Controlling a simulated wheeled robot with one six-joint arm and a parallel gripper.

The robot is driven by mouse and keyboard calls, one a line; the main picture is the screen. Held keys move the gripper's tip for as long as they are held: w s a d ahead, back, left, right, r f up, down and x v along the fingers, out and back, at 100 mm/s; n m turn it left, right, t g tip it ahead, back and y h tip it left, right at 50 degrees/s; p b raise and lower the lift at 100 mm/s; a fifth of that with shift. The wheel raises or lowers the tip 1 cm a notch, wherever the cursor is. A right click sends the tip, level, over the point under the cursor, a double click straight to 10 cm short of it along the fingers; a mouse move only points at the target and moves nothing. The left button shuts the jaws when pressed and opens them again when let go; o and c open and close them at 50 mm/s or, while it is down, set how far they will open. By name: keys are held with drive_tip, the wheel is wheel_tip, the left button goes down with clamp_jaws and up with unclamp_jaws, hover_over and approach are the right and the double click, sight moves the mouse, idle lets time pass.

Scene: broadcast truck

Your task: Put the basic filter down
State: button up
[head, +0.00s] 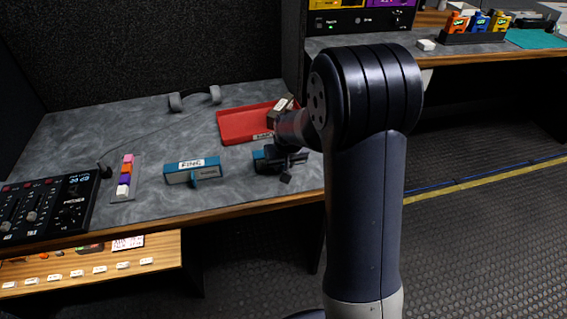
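My gripper (285,168) is low over the front part of the grey desk, right of the blue block labelled FINE. A second blue piece (262,155) shows at the gripper's left side, mostly hidden by the dark fingers. It has the same blue as the FINE block and may be the basic filter, but I can read no label on it. I cannot see whether the fingers are closed on it or whether it touches the desk. The FINE filter (192,170) stands on the desk, its white label facing me.
Headphones (195,97), a strip of coloured blocks (126,178) and a mixer (48,208) are on the desk. Bare desk (225,200) lies along the front edge.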

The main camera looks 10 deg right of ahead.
drive_tip(key=shift+r, duration=0.1)
drive_tip(key=shift+r, duration=0.2)
drive_tip(key=p+v, duration=0.2)
drive_tip(key=v, duration=0.9)
drive_tip(key=shift+s+r, duration=0.15)
drive_tip(key=shift+r, duration=0.2)
drive_tip(key=shift+f, duration=0.1)
drive_tip(key=b+x, duration=0.2)
drive_tip(key=x, duration=1)
drive_tip(key=shift+r+p, duration=0.3)
drive_tip(key=shift+r, duration=0.9)
drive_tip(key=shift+f, duration=0.15)
